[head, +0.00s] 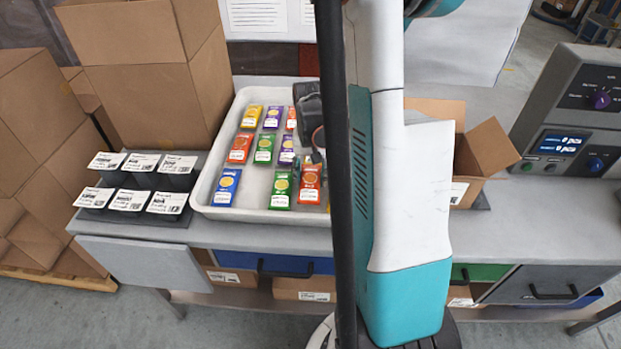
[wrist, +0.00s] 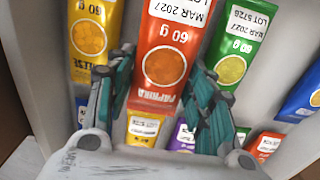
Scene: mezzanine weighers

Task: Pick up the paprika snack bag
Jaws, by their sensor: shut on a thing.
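The paprika snack bag (wrist: 163,62) is orange-red with a round chip picture and a white label. In the wrist view it stands between the two teal finger pads of my gripper (wrist: 160,88), which is shut on it. In the head view the bag (head: 310,184) is at the right of the front row in the white tray (head: 212,168). My gripper (head: 316,158) is over its far end there, mostly hidden by my arm. I cannot tell whether the bag is clear of the tray floor.
A yellow bag (wrist: 95,38) and a green bag (wrist: 236,52) flank the paprika bag closely. Several other bags lie in the tray. Black label-topped bins (head: 128,200) and cardboard boxes (head: 140,75) stand left. An open carton (head: 487,150) and a weigher console (head: 575,110) stand right.

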